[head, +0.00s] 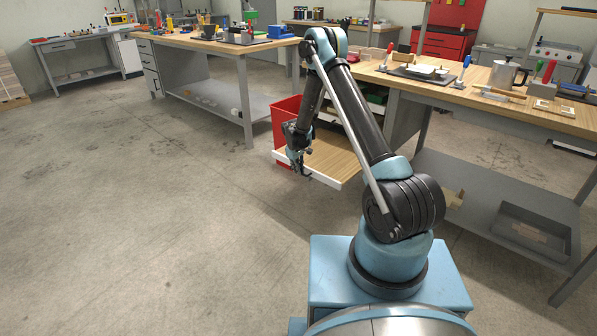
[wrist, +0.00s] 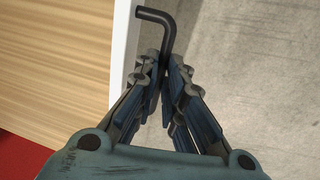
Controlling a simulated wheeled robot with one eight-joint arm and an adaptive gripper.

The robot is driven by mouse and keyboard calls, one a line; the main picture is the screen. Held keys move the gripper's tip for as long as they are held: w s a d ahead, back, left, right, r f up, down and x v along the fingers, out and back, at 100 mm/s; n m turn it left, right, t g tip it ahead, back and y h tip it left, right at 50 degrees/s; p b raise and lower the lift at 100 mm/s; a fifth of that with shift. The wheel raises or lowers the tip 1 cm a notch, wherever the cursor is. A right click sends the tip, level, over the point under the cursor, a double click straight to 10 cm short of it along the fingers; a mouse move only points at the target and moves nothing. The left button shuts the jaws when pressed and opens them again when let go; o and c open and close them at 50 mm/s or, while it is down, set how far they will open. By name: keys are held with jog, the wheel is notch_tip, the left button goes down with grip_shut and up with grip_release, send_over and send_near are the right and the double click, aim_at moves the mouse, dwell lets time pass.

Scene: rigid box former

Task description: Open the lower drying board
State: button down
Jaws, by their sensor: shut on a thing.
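The lower drying board (head: 333,158) is a wooden-topped board with a white front edge, standing out from under the right workbench in the head view. In the wrist view its wood top (wrist: 60,65) and white edge fill the left side. A black bent handle (wrist: 157,14) sticks out beyond the white edge. My gripper (head: 301,172) is at the board's front edge. In the wrist view my gripper (wrist: 166,75) has its fingers closed around the handle's straight part. The board's far end is hidden by my arm and the bench.
A red bin (head: 285,122) stands beside the board on the left. The workbench (head: 545,118) to the right carries tools and a metal mug (head: 503,77). A grey tray (head: 532,232) sits on its lower shelf. The concrete floor to the left is clear.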

aim_at(308, 165)
jog(key=w+d, duration=0.4)
jog(key=w, duration=0.1)
jog(key=shift+w+d, duration=0.2)
jog(key=shift+w, duration=0.1)
jog(key=c, duration=1.7)
grip_release()
jog(key=r, duration=0.4)
jog(key=s+a+r, duration=0.1)
jog(key=r, duration=0.2)
jog(key=s+r, duration=0.1)
jog(key=r, duration=0.3)
jog(key=shift+a+r, duration=0.2)
jog(key=shift+r, duration=0.15)
